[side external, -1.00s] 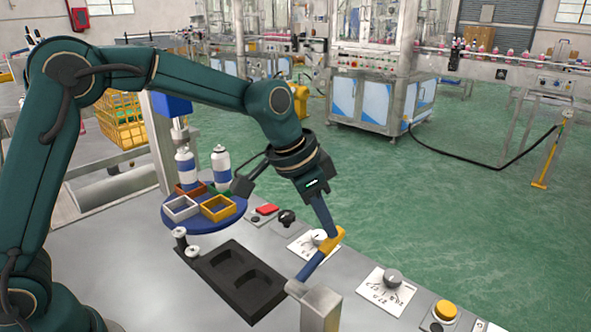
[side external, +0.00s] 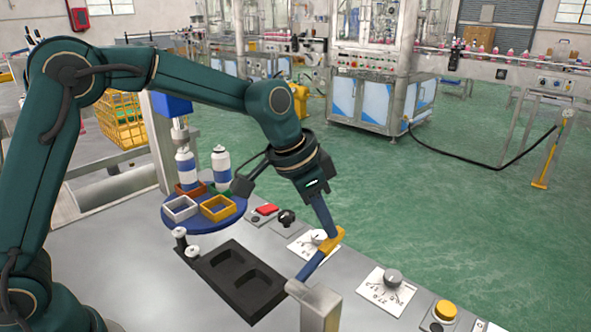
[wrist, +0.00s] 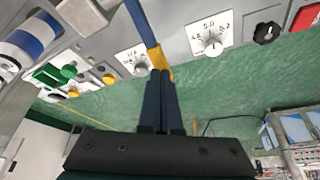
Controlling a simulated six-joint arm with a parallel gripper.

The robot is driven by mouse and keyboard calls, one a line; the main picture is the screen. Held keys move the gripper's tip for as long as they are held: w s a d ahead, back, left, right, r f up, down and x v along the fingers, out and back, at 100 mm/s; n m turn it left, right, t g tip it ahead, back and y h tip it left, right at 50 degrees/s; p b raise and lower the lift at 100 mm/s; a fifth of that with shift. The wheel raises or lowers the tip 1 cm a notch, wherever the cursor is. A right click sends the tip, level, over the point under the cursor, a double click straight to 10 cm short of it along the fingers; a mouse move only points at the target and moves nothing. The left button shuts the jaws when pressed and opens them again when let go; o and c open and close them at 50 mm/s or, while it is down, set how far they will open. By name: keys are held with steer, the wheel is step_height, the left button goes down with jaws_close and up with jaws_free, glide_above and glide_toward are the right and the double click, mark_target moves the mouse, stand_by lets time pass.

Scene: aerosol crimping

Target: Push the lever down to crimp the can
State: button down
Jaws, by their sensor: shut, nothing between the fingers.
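The lever is a blue bar (side external: 312,266) with a yellow handle end (side external: 331,242), sloping up from a grey metal post (side external: 319,312). My gripper (side external: 332,234) is shut and empty, its fingertips at the yellow end from above. In the wrist view the shut fingers (wrist: 160,80) meet the yellow handle (wrist: 159,62); whether they press on it I cannot tell. One white and blue can (side external: 186,166) stands upright in a brown holder under the blue head (side external: 171,104). A second can (side external: 221,163) stands beside it on the blue round table (side external: 196,224).
A black tray with recesses (side external: 270,297) lies left of the lever. Dials (side external: 392,277), a yellow button (side external: 445,310) and a red switch (side external: 266,209) line the bench edge. Empty white (side external: 181,215) and yellow (side external: 218,216) holders sit on the round table.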

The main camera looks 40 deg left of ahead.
mark_target(324, 247)
steer(key=shift+f, duration=2.6)
stand_by(0.4)
stand_by(0.4)
step_height(324, 247, up, 15)
steer(key=shift+f, duration=0.15)
stand_by(1.4)
